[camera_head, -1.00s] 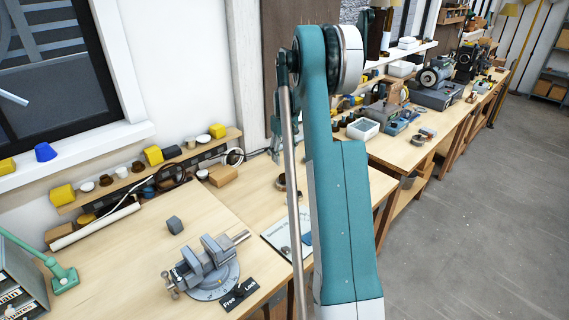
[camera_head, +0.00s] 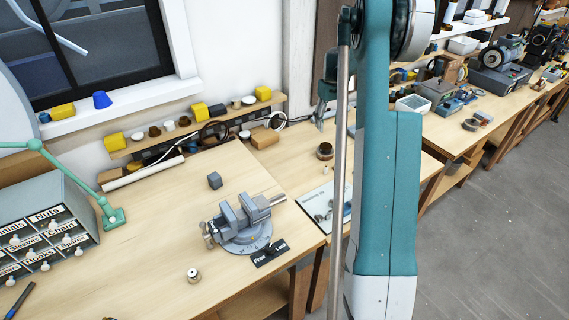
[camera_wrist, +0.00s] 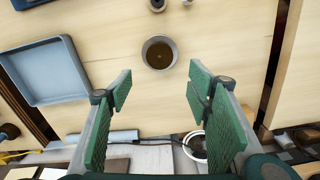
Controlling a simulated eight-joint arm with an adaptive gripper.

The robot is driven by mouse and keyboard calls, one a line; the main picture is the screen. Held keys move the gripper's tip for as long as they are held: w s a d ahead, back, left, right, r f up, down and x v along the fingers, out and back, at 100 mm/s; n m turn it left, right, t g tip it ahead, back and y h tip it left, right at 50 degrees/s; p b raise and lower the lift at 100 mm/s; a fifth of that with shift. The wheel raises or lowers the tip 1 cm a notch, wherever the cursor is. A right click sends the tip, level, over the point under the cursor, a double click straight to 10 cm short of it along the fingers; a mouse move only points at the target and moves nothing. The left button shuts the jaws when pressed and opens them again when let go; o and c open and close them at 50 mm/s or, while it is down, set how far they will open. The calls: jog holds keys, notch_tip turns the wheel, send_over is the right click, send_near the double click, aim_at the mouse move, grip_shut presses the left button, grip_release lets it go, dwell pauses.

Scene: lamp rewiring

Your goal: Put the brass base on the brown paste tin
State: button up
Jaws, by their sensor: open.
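A round tin (camera_wrist: 159,52) with brown contents, which looks like the brown paste tin, stands on the wooden bench, ahead of my fingertips in the wrist view. In the head view it appears to be the dark round tin (camera_head: 325,151) left of my arm. My gripper (camera_wrist: 160,85) is open and empty, its green-padded fingers spread either side of a line to the tin, above the bench. Small round parts (camera_wrist: 157,5) are cut off at the wrist view's top edge. I cannot tell for certain which thing is the brass base.
A blue-grey tray (camera_wrist: 45,95) lies beside the tin in the wrist view. A gap separates the benches. Wood around the tin is clear.

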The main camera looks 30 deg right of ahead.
jog(key=s+a+r+t, duration=0.1)
jog(key=s+a+r, duration=0.3)
jog(key=a+r, duration=0.5)
jog(key=s+a+r+n+t+h, duration=0.1)
jog(key=s+a+r, duration=0.3)
jog(key=a, duration=0.9)
jog(key=s+a+r+t, duration=0.1)
jog(key=s+a+r, duration=0.2)
jog(key=a+r, duration=0.7)
jog(key=s+a+f+t, duration=0.2)
jog(key=s+a+f, duration=0.1)
jog(key=s+a, duration=0.9)
jog(key=s+a+f+n+t+y, duration=0.1)
jog(key=s+a+f+t, duration=0.1)
jog(key=s+a, duration=1)
jog(key=shift+s+a+f, duration=0.2)
jog(key=shift+s+f, duration=0.15)
jog(key=shift+f, duration=0.3)
